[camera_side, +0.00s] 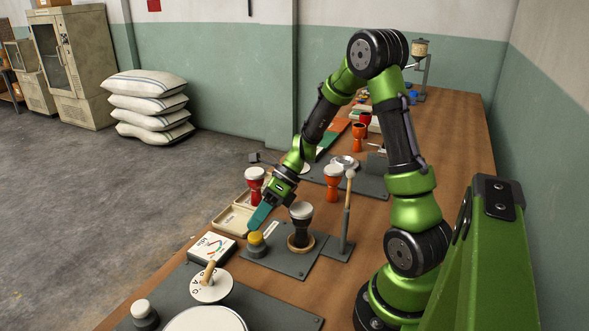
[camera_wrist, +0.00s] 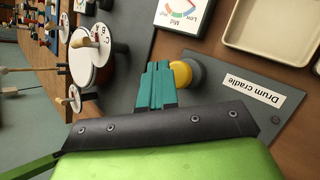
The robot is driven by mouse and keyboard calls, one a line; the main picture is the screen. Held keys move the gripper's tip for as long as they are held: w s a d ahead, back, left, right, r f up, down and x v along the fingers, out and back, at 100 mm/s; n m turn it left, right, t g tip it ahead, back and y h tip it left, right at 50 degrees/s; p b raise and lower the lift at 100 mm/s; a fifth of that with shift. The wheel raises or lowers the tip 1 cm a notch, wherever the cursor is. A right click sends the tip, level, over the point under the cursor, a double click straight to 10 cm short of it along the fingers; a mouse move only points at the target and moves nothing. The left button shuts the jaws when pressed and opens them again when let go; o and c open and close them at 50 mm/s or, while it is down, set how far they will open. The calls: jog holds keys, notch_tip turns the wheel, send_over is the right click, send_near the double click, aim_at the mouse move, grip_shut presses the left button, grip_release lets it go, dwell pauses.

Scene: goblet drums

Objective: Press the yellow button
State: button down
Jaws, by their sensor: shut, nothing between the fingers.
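The yellow button (camera_side: 256,238) is a dome on a dark round base, fixed on a grey plate (camera_side: 292,262) near the table's left edge. In the wrist view the yellow button (camera_wrist: 181,73) shows just right of my fingers, and they hide part of its left side. My gripper (camera_side: 253,226) has teal fingers that are shut and empty, pointing down and left. In the side view the fingertips are just above the button. In the wrist view my gripper (camera_wrist: 158,66) overlaps its edge. I cannot tell whether they touch it.
A dark goblet drum (camera_side: 301,216) with a white head stands on the same plate, with a mallet post (camera_side: 346,215) to its right. A meter box (camera_side: 212,248) and a dial with a wooden pointer (camera_side: 211,285) lie left of the button. Beige trays (camera_side: 233,219) lie behind it.

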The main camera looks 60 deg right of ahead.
aim_at(259, 233)
dwell(0.4)
jog(key=shift+f, duration=0.4)
jog(key=shift+f, duration=1)
dwell(0.9)
jog(key=shift+r, duration=1.5)
jog(key=shift+r, duration=2.45)
